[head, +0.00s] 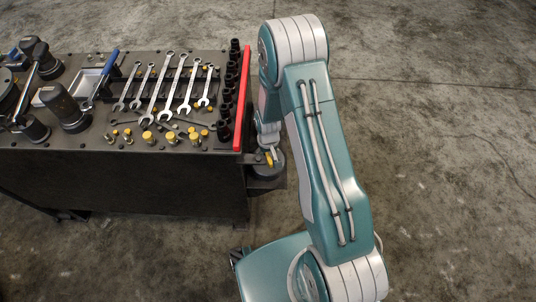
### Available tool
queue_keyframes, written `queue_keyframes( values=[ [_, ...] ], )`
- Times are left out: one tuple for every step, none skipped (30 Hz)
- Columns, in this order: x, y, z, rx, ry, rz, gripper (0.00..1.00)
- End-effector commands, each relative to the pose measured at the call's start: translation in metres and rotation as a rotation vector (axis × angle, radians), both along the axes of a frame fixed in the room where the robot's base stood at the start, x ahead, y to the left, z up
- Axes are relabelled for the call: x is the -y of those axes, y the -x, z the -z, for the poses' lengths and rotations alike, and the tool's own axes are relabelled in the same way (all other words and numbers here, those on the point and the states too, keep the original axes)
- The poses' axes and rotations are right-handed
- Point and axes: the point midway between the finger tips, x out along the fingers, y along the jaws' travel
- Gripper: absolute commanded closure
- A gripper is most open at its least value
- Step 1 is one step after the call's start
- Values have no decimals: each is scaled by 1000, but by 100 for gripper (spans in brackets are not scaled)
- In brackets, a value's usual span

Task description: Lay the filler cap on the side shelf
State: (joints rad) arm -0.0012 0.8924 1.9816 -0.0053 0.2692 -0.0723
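My gripper (270,153) points down just off the right end of the bench, over the small dark side shelf (279,184). A small yellow piece (269,160), which looks like the filler cap, shows right at the fingertips. It is above or against a dark round object on the shelf. The view is too small to tell whether the fingers grip it or whether it rests on what is below. The upper part of the gripper is partly hidden by my arm.
The dark bench (110,170) carries several wrenches (167,88), a row of black sockets (226,100), small yellow-topped parts (172,139) and a dark cylinder (65,107). A red bar (242,98) lines its right edge.

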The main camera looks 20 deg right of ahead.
Motion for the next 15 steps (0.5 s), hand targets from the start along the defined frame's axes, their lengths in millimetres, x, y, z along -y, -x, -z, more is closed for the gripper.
queue_keyframes(
  values=[
    [0,0,0,0,0,0,43],
    [0,0,0,0,0,0,43],
    [0,0,0,0,0,0,43],
    [0,0,0,0,0,0,43],
    [0,0,-1,0,0,0,43],
    [0,0,-2,1,0,0,43],
    [0,0,-5,1,0,0,43],
    [0,-1,-7,2,0,0,43],
    [0,-1,-12,3,0,0,43],
    [0,-1,-17,3,0,0,43],
    [0,-1,-22,3,0,0,43],
    [0,-1,-29,5,0,0,43],
    [0,-1,-35,4,0,0,43],
    [0,-1,-41,5,0,0,43],
    [0,-1,-49,5,0,0,43]
  ],
)
